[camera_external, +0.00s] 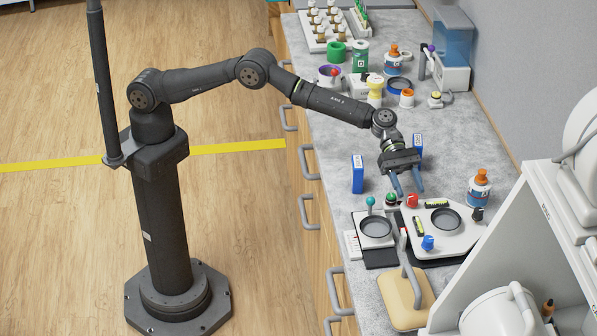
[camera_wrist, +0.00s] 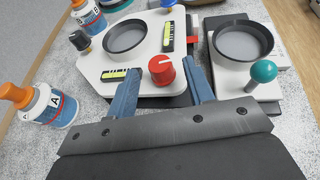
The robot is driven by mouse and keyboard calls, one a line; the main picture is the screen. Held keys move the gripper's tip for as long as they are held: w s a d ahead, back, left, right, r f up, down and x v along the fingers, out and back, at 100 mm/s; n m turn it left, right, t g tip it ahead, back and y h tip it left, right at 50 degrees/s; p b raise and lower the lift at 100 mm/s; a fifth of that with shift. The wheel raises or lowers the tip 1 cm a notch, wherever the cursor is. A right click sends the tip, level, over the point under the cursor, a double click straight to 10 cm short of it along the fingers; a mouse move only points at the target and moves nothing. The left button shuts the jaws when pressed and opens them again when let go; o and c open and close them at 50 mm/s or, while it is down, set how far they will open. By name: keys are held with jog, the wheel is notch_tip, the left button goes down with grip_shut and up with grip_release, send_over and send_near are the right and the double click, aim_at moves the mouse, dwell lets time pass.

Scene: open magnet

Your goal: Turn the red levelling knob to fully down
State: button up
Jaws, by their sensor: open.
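The red levelling knob (camera_external: 412,201) stands on a white plate (camera_external: 460,241) with a round dark-rimmed recess. In the wrist view, the red knob (camera_wrist: 162,70) has a ridged side and a pale pointer mark on its top. Two yellow-green bubble levels (camera_wrist: 121,76) (camera_wrist: 167,34) sit on the plate.
A blue knob (camera_external: 428,242) and a black knob (camera_external: 477,214) are on the same plate. A scale with a teal ball-topped lever (camera_external: 370,202) stands left of it. An orange-capped bottle (camera_external: 479,188), a blue box (camera_external: 357,174) and a tan-based stand (camera_external: 407,300) are close by.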

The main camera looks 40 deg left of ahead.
jog(key=v, duration=1.3)
jog(key=shift+w+a, duration=0.25)
jog(key=shift+a, duration=0.05)
jog(key=a+f+g+h, duration=0.1)
jog(key=f, duration=0.1)
jog(key=w+a+f+g+h, duration=0.1)
jog(key=f, duration=0.1)
jog(key=w+a+f+h, duration=0.1)
jog(key=f, duration=0.2)
jog(key=shift+f+g+h, duration=0.1)
jog(key=shift+g+h, duration=0.3)
jog(key=x, duration=1.7)
jog(key=shift+d, duration=0.2)
jog(key=c, duration=1)
